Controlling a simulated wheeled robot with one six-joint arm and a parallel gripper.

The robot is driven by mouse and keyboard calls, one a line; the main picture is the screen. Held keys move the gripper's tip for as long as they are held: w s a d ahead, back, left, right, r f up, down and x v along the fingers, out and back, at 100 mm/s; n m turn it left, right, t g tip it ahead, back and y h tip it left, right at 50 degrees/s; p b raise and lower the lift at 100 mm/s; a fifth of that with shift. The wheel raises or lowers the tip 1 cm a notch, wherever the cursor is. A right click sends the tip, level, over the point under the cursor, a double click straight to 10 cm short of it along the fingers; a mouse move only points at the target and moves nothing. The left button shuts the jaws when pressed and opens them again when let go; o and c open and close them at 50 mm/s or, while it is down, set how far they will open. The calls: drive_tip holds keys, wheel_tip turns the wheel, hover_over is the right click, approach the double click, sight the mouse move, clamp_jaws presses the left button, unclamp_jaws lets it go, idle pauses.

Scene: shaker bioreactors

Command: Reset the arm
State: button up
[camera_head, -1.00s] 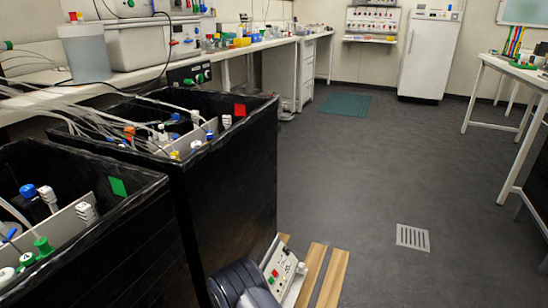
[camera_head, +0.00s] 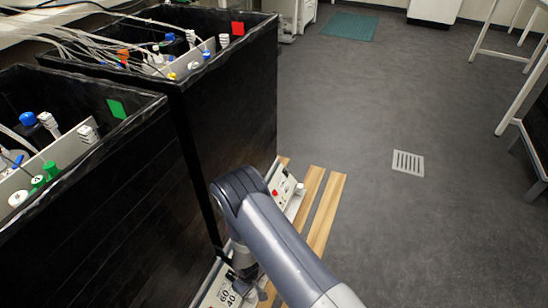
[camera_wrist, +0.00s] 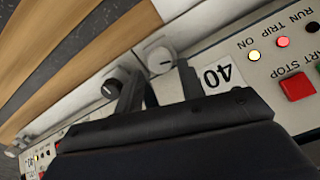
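My arm reaches down from the lower right in the head view, bent at a joint beside the black bioreactor boxes. My gripper (camera_wrist: 162,85) is low over a pale control panel (camera_wrist: 235,55). Its two dark fingers stand apart with panel showing between them, so it is open and looks empty. A round knob (camera_wrist: 160,56) lies just beyond the gap between the fingertips, and a dark knob (camera_wrist: 111,88) is left of the left finger. I cannot tell whether a finger touches either knob. In the head view the gripper is partly hidden near the panel (camera_head: 214,293).
The near black box (camera_head: 110,200) with a green marker and the far black box (camera_head: 235,90) with a red marker stand close on the left. A second panel (camera_head: 284,186) sits by wooden slats (camera_head: 326,212). A red button (camera_wrist: 297,86) is near.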

sight(251, 293)
wheel_tip(251, 293, down, 4)
drive_tip(key=shift+f+b, duration=0.1)
drive_tip(key=shift+b, duration=0.55)
drive_tip(key=shift+r+n+p, duration=0.5)
drive_tip(key=shift+r+p, duration=0.1)
drive_tip(key=shift+p, duration=0.1)
drive_tip(key=n+p, duration=0.2)
drive_tip(key=n, duration=0.1)
drive_tip(key=shift+n, duration=0.4)
drive_tip(key=n+p, duration=0.2)
drive_tip(key=n, duration=0.1)
drive_tip(key=shift+n+p, duration=0.3)
drive_tip(key=shift+n, duration=0.1)
drive_tip(key=shift+r+n+p, duration=0.3)
wheel_tip(251, 293, up, 10)
drive_tip(key=s+m+p, duration=0.1)
drive_tip(key=s+m, duration=0.1)
drive_tip(key=m, duration=0.4)
drive_tip(key=shift+d+g+y, duration=0.15)
drive_tip(key=shift+g+y, duration=0.15)
drive_tip(key=shift+f, duration=0.1)
